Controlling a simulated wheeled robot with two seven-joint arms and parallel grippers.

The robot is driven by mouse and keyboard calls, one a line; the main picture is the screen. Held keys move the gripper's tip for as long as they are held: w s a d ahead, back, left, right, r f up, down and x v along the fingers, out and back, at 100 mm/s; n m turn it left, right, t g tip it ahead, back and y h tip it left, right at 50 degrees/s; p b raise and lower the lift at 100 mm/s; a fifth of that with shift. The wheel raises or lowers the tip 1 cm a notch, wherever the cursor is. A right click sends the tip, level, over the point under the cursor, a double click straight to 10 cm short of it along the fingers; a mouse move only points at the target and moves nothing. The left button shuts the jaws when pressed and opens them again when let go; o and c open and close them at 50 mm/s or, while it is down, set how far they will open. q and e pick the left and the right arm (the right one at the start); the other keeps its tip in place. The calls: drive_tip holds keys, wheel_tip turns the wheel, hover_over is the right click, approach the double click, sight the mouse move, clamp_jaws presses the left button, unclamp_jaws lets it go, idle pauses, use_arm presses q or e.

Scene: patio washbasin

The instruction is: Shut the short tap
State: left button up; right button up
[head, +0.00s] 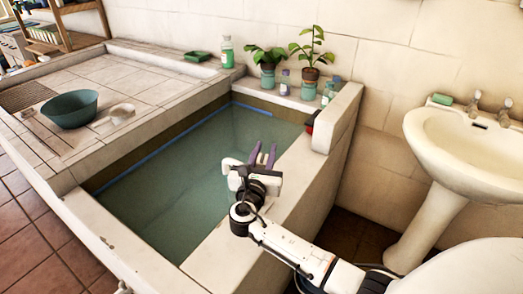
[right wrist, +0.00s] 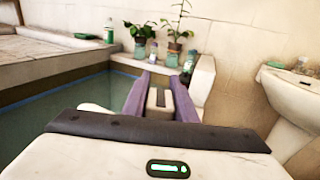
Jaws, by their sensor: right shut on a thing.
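Two metal taps stand on the white washbasin at the right in the head view: a left tap (head: 475,103) and a right tap (head: 504,112). I cannot tell which is the short one, or how their handles are turned. One tap (right wrist: 301,65) also shows at the right edge of the right wrist view. My right gripper (head: 263,153) is over the inner side of the water tub's right wall, well left of the taps. Its purple fingers are shut on a small pale block with a dark stripe (right wrist: 158,100), which I cannot identify.
A green soap (head: 441,99) lies on the basin's left rim. Potted plants (head: 268,75) and bottles stand on the back ledge. A green bowl (head: 70,108) sits on the left slab.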

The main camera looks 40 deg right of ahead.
sight(257, 165)
drive_tip(key=m+g+h, duration=0.2)
drive_tip(key=g, duration=0.1)
drive_tip(key=shift+s+d+b, duration=0.2)
drive_tip(key=shift+s+b, duration=0.05)
drive_tip(key=shift+b, duration=0.15)
drive_tip(key=shift+s+d+m+g+h+b, duration=0.1)
drive_tip(key=shift+s+m+g+h+b, duration=0.1)
drive_tip(key=shift+m+g+h, duration=0.3)
drive_tip(key=shift+s+d+m+g+h+b, duration=0.1)
drive_tip(key=shift+m+g+h+b, duration=0.15)
drive_tip(key=shift+m+g, duration=0.45)
drive_tip(key=shift+s+r, duration=0.1)
drive_tip(key=o, duration=1)
drive_tip(key=shift+o, duration=0.2)
drive_tip(key=v, duration=1)
drive_tip(key=shift+a+b, duration=0.15)
drive_tip(key=shift+b, duration=0.15)
